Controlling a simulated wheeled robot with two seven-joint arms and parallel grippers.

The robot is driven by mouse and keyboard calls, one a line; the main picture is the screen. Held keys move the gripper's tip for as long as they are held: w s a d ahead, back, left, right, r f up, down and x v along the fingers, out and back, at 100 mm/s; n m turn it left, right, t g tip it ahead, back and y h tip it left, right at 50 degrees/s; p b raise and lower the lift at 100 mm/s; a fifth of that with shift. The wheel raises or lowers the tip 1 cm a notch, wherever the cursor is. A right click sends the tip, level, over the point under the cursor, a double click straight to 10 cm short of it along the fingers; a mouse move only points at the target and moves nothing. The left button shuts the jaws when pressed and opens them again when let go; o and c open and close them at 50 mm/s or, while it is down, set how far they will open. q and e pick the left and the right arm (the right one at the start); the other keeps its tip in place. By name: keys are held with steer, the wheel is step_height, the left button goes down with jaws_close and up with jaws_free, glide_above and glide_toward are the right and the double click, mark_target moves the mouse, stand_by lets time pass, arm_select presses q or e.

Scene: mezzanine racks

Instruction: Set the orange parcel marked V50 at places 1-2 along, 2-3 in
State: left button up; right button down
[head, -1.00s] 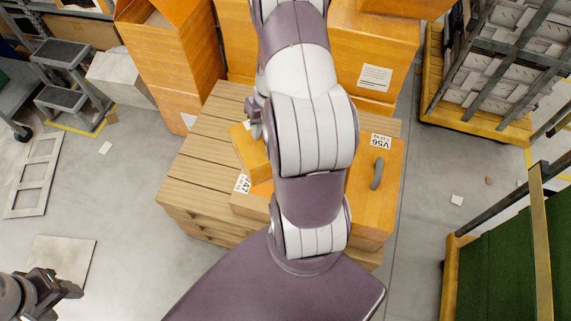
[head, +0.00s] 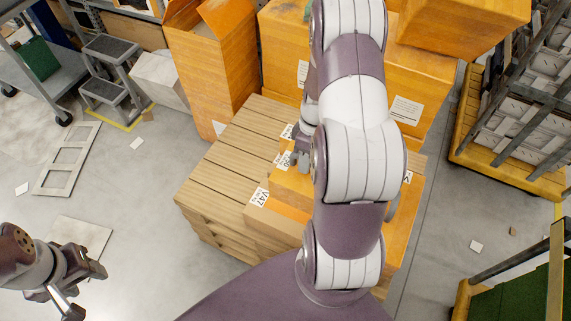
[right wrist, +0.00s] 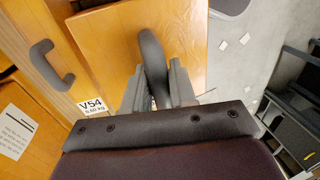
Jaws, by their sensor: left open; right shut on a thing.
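A small orange parcel (head: 290,187) is in my right gripper (head: 300,158), over the slatted wooden stack (head: 225,160) in the head view. Its label is partly covered and I cannot read it surely. In the right wrist view my right gripper (right wrist: 158,88) is shut on the dark handle (right wrist: 151,60) of the orange parcel (right wrist: 185,40). I cannot tell whether the parcel touches what is under it. A box marked V47 (head: 272,220) lies at the stack's front, close to the parcel. My left gripper (head: 88,278) is open and empty at lower left.
An orange parcel (head: 400,240) is partly behind my right arm at the stack's right. A V54 label (right wrist: 92,105) shows on an orange surface in the right wrist view. Large orange boxes (head: 420,75) stand behind. The stack's left slats are bare.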

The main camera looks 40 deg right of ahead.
mark_target(285, 156)
steer(key=w+f, duration=0.9)
steer(key=shift+w+f, duration=0.25)
steer(key=shift+w, duration=0.05)
steer(key=shift+b, duration=0.3)
steer(key=shift+f, duration=0.4)
steer(key=shift+f+b, duration=0.15)
steer(key=shift+b, duration=0.2)
steer(key=c, duration=0.9)
jaws_free()
steer(key=shift+s, duration=0.1)
